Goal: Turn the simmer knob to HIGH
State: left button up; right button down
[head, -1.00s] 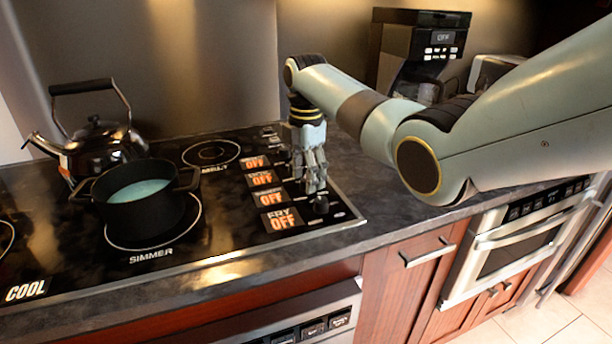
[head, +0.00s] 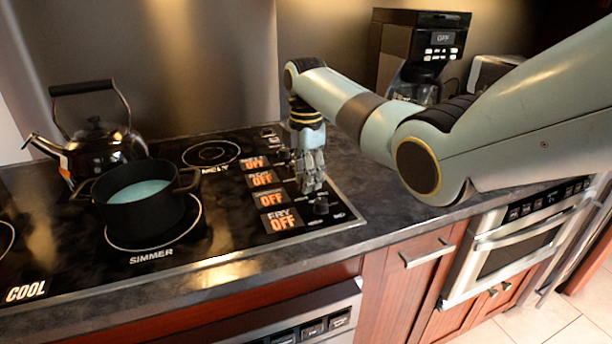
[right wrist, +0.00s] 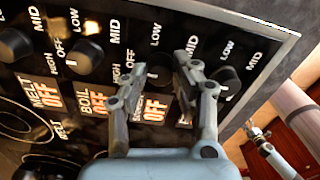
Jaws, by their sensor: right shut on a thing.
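The simmer knob (right wrist: 160,74) is a black knob, third in the row on the cooktop (head: 228,240). It sits between the fingers of my right gripper (right wrist: 162,68) in the right wrist view and is partly hidden by them. The right gripper is shut on it, pointing down at the panel, as the head view (head: 311,187) also shows. The orange display beside this knob (head: 270,200) reads OFF. LOW and HIGH marks show around the knobs. My left gripper is not in view.
The fry knob (head: 320,203) stands close in front of the gripper. The boil knob (right wrist: 84,56) is on its other side. A black pot (head: 135,212) with pale liquid sits on the SIMMER burner. A kettle (head: 98,150) is behind it. A coffee machine (head: 425,45) stands at the back.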

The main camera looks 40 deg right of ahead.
jog(key=m+p, duration=0.2)
jog(key=shift+r+m+p, duration=0.2)
jog(key=shift+m+p, duration=0.2)
jog(key=m+p, duration=0.2)
jog(key=m, duration=0.2)
jog(key=shift+m+p, duration=0.3)
jog(key=m+p, duration=0.1)
jog(key=m, duration=0.4)
jog(key=shift+m+p, duration=0.3)
jog(key=shift+p, duration=0.1)
jog(key=m+p, duration=0.1)
jog(key=m, duration=0.4)
jog(key=shift+f, duration=0.1)
jog(key=m, duration=0.5)
jog(key=shift+d+m+p, duration=0.1)
jog(key=shift+m+p, duration=0.25)
jog(key=shift+m, duration=0.05)
jog(key=m, duration=1.1)
jog(key=shift+m+p, duration=0.35)
jog(key=shift+m, duration=0.05)
jog(key=m, duration=0.5)
jog(key=shift+m, duration=0.4)
